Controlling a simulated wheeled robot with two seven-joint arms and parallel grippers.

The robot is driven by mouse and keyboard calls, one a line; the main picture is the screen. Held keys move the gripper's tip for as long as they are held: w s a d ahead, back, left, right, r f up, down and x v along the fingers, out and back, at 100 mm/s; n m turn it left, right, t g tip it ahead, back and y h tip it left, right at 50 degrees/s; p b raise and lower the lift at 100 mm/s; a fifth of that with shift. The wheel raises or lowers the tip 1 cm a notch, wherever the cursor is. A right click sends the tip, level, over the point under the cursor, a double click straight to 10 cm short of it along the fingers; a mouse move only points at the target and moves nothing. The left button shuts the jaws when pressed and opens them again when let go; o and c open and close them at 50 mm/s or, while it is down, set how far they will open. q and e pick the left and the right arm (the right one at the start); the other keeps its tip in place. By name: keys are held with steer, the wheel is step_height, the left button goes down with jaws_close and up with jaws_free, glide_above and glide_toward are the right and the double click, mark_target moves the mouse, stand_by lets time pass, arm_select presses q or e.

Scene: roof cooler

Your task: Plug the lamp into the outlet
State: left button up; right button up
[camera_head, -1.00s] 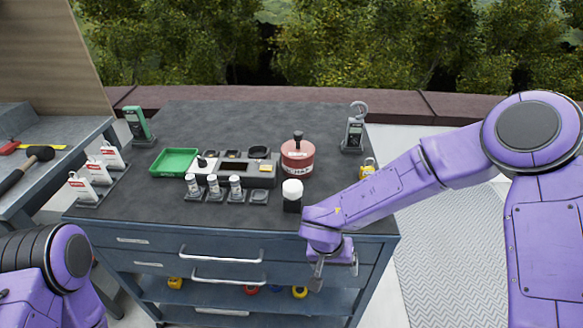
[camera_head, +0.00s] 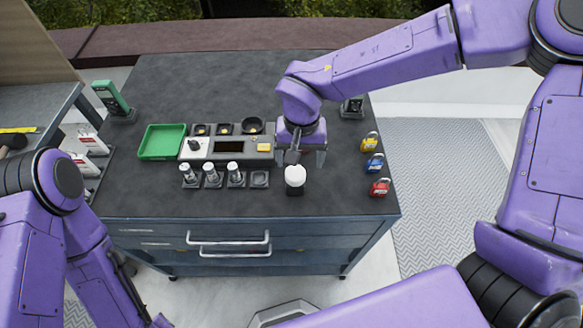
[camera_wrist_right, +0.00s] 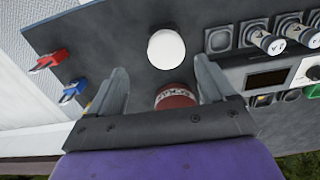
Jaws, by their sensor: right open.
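A white dome on a black base (camera_head: 295,176), which looks like the lamp, stands near the front of the dark bench top; its dome shows in the right wrist view (camera_wrist_right: 166,49). My right gripper (camera_head: 303,157) is open just behind it, pointing down. In the right wrist view a red canister (camera_wrist_right: 175,97) lies between the spread fingers (camera_wrist_right: 163,82); I cannot tell if they touch it. In the head view my arm hides that canister. A grey panel with a dark display (camera_head: 228,145) is to the left. I cannot make out an outlet. My left gripper is out of view.
Several small cylinders stand in a front row, with an empty square holder (camera_head: 260,179) at its right. A green tray (camera_head: 162,141) is at left. Yellow (camera_head: 369,143), blue (camera_head: 375,163) and red (camera_head: 380,187) padlocks line the right edge.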

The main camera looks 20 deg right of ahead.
mark_target(299, 174)
steer(key=shift+s+a+r, duration=0.1)
steer(key=shift+s+r, duration=0.15)
steer(key=shift+s, duration=0.45)
steer(key=f, duration=0.2)
steer(key=w+f, duration=0.1)
steer(key=f, duration=0.2)
steer(key=shift+w+a+f, duration=0.1)
steer(key=shift+a+f, duration=0.05)
steer(key=shift+f, duration=0.2)
steer(key=shift+s+r, duration=0.1)
steer(key=shift+s, duration=0.2)
steer(key=f, duration=0.1)
steer(key=f+p, duration=0.1)
steer(key=f, duration=0.2)
steer(key=shift+w+a+f+p, duration=0.2)
steer(key=shift+w+a+p, duration=0.05)
steer(key=shift+p, duration=0.05)
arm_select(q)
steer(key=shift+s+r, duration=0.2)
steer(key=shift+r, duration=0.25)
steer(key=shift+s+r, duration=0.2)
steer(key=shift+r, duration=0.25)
arm_select(e)
steer(key=shift+f, duration=0.45)
steer(key=c, duration=1)
